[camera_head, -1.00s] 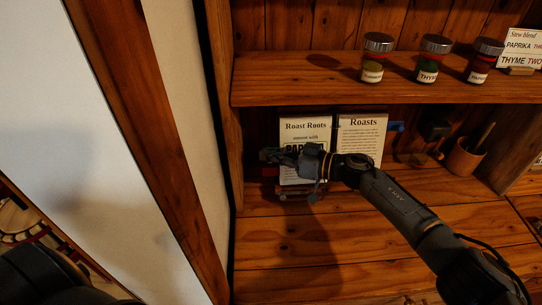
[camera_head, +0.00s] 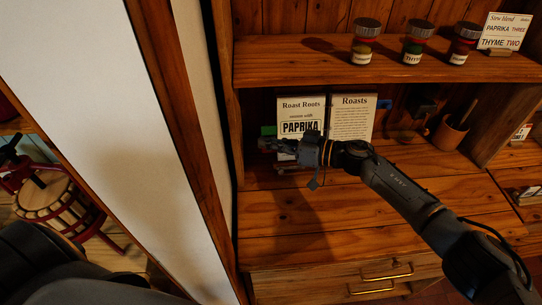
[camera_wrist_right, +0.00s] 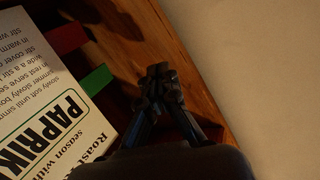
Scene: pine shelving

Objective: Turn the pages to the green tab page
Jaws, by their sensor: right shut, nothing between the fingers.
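An open recipe book stands upright on the lower shelf, its left page (camera_head: 301,107) headed "Roast Roots, season with PAPRIKA" and its right page (camera_head: 352,120) headed "Roasts". A green tab (camera_head: 268,130) sticks out at the left edge and a blue tab (camera_head: 385,104) at the right. The wrist view shows the green tab (camera_wrist_right: 91,84) and a red tab (camera_wrist_right: 62,38) on the left page's side. My right gripper (camera_head: 268,145) is shut and empty at the book's lower left; its fingertips (camera_wrist_right: 160,72) are beside the green tab, apart from it. My left gripper is not visible.
Spice jars (camera_head: 413,44) and a "Stew blend" card (camera_head: 505,30) stand on the upper shelf (camera_head: 300,70). A wooden cup (camera_head: 449,132) stands right of the book. The shelf's side post (camera_head: 225,110) is close left of my right gripper. The lower board (camera_head: 400,205) in front is largely clear.

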